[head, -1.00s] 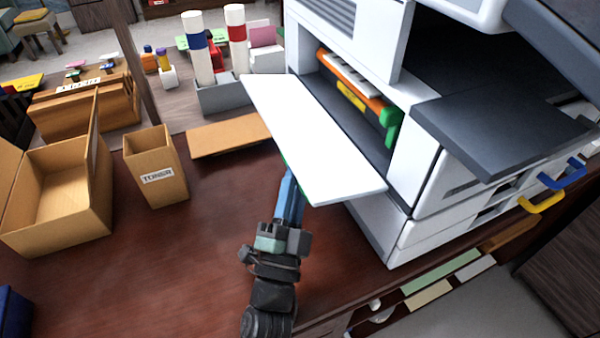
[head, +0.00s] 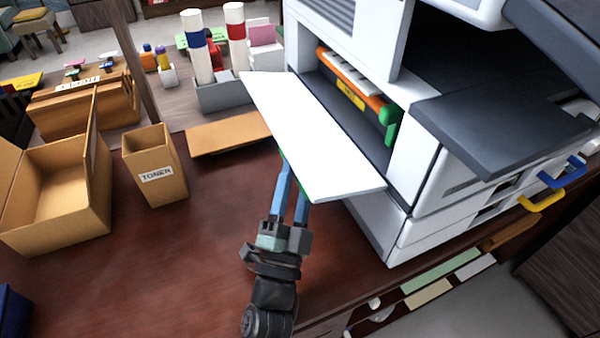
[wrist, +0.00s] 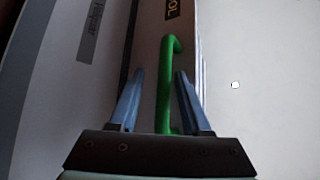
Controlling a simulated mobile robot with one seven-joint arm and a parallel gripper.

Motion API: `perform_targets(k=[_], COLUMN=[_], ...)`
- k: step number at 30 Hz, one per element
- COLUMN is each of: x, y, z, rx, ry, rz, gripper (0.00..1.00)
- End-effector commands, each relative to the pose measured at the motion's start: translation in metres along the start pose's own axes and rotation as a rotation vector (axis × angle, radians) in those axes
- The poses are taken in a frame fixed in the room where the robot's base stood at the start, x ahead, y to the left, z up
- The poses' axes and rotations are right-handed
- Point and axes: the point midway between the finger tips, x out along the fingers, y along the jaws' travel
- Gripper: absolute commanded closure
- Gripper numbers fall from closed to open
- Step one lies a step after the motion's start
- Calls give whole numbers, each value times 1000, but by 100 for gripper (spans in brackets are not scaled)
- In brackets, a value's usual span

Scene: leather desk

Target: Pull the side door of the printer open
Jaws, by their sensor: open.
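The printer (head: 340,20) is white and stands at the right on the desk. Its side door (head: 310,135) is folded down and sticks out to the left, roughly level. An orange cartridge with a green end (head: 352,85) shows in the opening behind it. In the wrist view, the door's green handle (wrist: 168,85) stands between the two blue fingers of my gripper (wrist: 157,95). The fingers are apart, with a gap on each side of the handle. In the head view, my gripper (head: 292,185) is under the door's outer edge, and its fingertips are partly hidden by the door.
A box labelled TONER (head: 155,175) and an open cardboard box (head: 60,195) stand at the left. A flat brown board (head: 225,136) lies behind the door. The desk (head: 190,265) is clear left of my gripper. Drawers with a blue handle (head: 562,172) and a yellow handle (head: 542,203) are at the right.

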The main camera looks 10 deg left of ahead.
Motion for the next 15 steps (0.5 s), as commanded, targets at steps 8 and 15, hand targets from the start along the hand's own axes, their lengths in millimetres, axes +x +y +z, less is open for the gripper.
perform_targets(k=[8, 15], x=[-1, -24], y=[0, -5], z=[1, -3], rx=[1, 2], ry=[-2, -2], rz=[-1, 1], gripper=[50, 50])
